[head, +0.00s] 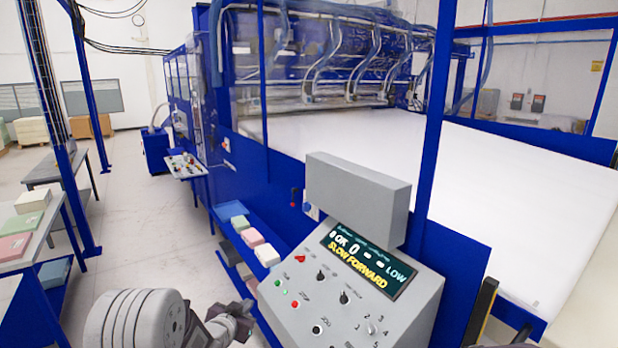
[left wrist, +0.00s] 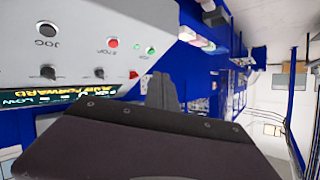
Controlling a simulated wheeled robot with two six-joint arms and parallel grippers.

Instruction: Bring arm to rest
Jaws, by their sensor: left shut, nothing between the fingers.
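My left arm comes in at the bottom of the head view. Its gripper (head: 238,318) is shut and empty, at the lower left of a grey control panel (head: 290,318) and apart from it as far as I can tell. In the left wrist view the dark gripper body fills the bottom, and the closed fingers (left wrist: 161,92) point up past the panel face (left wrist: 75,20). The panel has knobs, a red button (head: 295,304), a green button (head: 278,283) and a lit display (head: 367,262) reading "SLOW FORWARD" and "LOW". My right gripper is not in view.
A large blue machine with a wide white foam sheet (head: 400,150) stands behind the panel. A blue shelf (head: 222,222) with foam blocks (head: 252,238) is just left of the panel. A table (head: 50,225) with blocks stands at the far left. Open floor (head: 150,235) lies between.

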